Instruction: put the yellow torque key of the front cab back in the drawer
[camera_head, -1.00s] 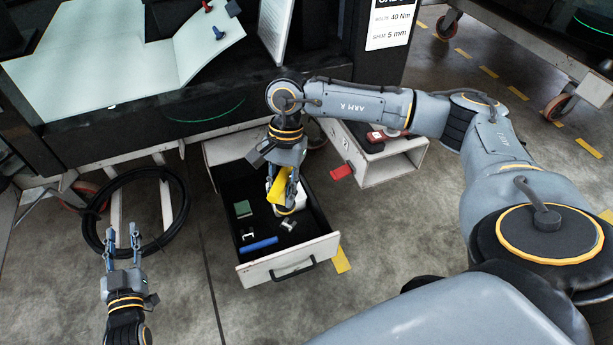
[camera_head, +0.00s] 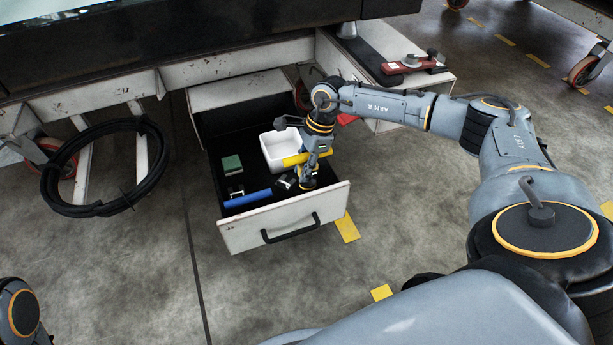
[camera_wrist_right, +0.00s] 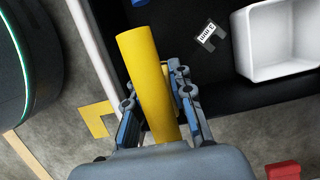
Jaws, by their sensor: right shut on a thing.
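The yellow torque key (camera_head: 295,159) is held in my right gripper (camera_head: 308,182) over the open drawer (camera_head: 240,236), near its front right. In the right wrist view the key (camera_wrist_right: 145,75) is a plain yellow bar between the fingers of my right gripper (camera_wrist_right: 157,100). The drawer has a black inside and a white front with a dark handle. I cannot tell whether the key touches anything below. My left gripper is out of view; only a round joint of that arm shows at the lower left.
In the drawer are a white tray (camera_head: 277,150), a green block (camera_head: 232,164), a blue cylinder (camera_head: 247,198) and small labelled parts (camera_head: 236,191). A red-and-grey tool (camera_head: 410,64) lies on the white cabinet at right. A black hose coil (camera_head: 55,190) is at left.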

